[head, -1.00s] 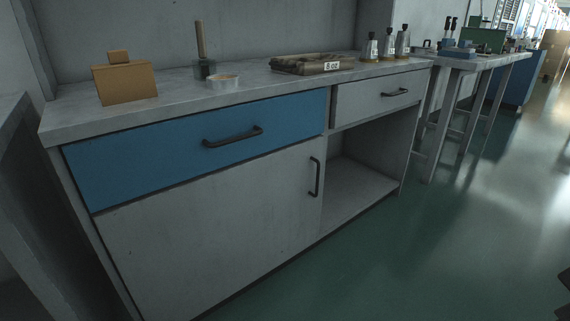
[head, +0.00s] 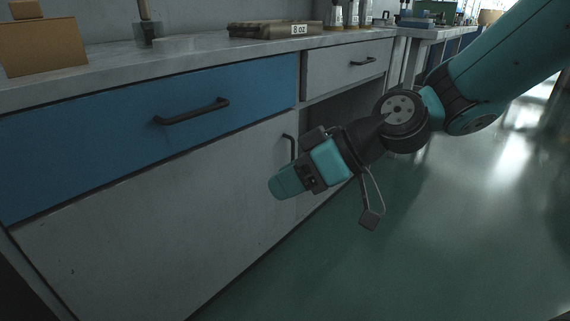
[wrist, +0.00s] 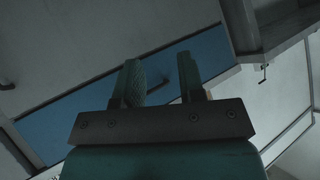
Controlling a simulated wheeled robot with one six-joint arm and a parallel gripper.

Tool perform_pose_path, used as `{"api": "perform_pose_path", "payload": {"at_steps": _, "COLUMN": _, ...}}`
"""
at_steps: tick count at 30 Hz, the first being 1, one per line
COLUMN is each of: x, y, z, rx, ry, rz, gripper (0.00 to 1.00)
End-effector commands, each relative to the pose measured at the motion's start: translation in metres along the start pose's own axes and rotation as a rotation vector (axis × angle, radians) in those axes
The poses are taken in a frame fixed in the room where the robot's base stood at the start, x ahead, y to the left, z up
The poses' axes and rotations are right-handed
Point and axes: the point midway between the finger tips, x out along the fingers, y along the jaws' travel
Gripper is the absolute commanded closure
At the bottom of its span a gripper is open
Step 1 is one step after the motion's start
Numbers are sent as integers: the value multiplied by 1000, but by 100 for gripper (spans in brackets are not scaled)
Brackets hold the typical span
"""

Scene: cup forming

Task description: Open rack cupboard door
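The cupboard door (head: 150,222) is a pale grey panel below the blue drawer and looks closed. Its upright black handle (head: 289,150) is at the door's right edge, partly behind my gripper. My gripper (head: 290,182) is in front of the door's right side, near the handle. I cannot tell how far it stands off the door. In the wrist view, the two fingers of my gripper (wrist: 162,82) are apart with nothing between them. A dark handle end (wrist: 5,86) shows at the left edge of that view; I cannot tell whose it is.
The blue drawer (head: 120,115) with a black bar handle (head: 193,111) is above the door. A grey drawer (head: 345,65) is to its right, over an open bay. The worktop (head: 100,68) holds a brown box (head: 42,46) and bundled goods. The green floor (head: 450,220) is clear.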

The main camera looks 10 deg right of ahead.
Motion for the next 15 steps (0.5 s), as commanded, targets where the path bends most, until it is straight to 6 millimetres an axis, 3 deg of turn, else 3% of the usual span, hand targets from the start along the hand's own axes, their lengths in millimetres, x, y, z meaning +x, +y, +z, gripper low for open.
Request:
{"api": "perform_pose_path", "payload": {"at_steps": 1, "x": 22, "y": 44, "z": 16, "rx": -15, "ry": 124, "rz": 35, "gripper": 64}}
{"api": "perform_pose_path", "payload": {"at_steps": 3, "x": 30, "y": 93, "z": 18, "rx": -57, "ry": 298, "rz": 119, "gripper": 64}}
{"api": "perform_pose_path", "payload": {"at_steps": 6, "x": 26, "y": 162, "z": 32, "rx": -82, "ry": 488, "rz": 289, "gripper": 64}}
{"api": "perform_pose_path", "payload": {"at_steps": 9, "x": 14, "y": 216, "z": 54, "rx": -82, "ry": 603, "rz": 463, "gripper": 64}}
{"api": "perform_pose_path", "payload": {"at_steps": 12, "x": 2, "y": 251, "z": 73, "rx": -73, "ry": 658, "rz": 595, "gripper": 64}}
{"api": "perform_pose_path", "payload": {"at_steps": 15, "x": -5, "y": 268, "z": 82, "rx": -66, "ry": 679, "rz": 666, "gripper": 64}}
